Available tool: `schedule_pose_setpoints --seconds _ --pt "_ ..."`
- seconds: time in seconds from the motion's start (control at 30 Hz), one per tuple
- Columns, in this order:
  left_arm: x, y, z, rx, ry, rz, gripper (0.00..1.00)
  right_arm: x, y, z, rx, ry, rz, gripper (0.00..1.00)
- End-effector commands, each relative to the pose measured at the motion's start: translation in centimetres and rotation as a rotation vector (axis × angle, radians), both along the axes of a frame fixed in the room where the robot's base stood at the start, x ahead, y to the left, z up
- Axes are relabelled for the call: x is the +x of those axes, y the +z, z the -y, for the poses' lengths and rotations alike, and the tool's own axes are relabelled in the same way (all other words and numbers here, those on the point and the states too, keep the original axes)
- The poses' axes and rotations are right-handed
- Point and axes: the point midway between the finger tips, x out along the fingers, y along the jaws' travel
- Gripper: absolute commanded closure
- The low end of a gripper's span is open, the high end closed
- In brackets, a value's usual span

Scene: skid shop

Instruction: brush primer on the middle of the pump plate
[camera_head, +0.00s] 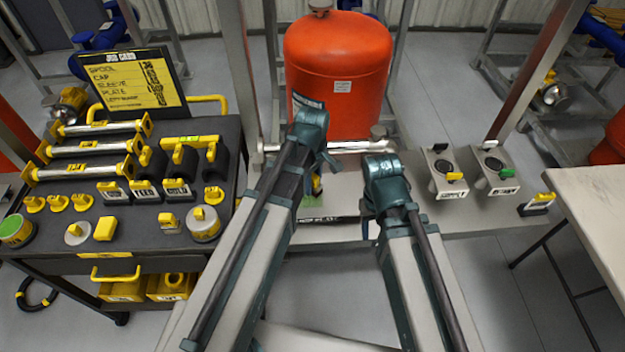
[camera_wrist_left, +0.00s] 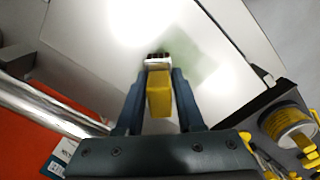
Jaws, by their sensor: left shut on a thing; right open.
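My left gripper (camera_wrist_left: 157,92) is shut on a brush with a yellow handle (camera_wrist_left: 159,95). The brush's dark bristles (camera_wrist_left: 158,57) point away from the gripper, over a pale flat plate (camera_wrist_left: 222,85) that looks like the pump plate. A faint grey-green patch (camera_wrist_left: 195,62) shows on the plate beside the bristles. I cannot tell whether it is primer or shading, nor whether the bristles touch.
An orange tank (camera_head: 338,75) and steel pipe (camera_head: 340,147) stand just behind the arms. A black cart (camera_head: 60,225) at left holds parts, tins and a job card (camera_head: 128,84). Switch boxes (camera_head: 445,172) sit right of the arms; a pale table (camera_head: 590,205) stands far right.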

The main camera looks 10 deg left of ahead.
Motion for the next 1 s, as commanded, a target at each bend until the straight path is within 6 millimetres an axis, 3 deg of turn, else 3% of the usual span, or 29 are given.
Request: schedule_pose_setpoints --seconds 0.3,0.63,1.0 --pt "-2.6 0.2 0.7 0.000 0.000 0.000 1.00 0.0 0.2 0.0 0.000 0.000 0.000 0.50" --pt "-3.1 0.1 0.9 0.000 0.000 0.000 1.00 0.0 0.1 0.0 0.000 0.000 0.000 0.50" --pt "-5.9 0.0 1.6 0.000 0.000 0.000 1.00 0.0 0.0 0.0 0.000 0.000 0.000 0.50"
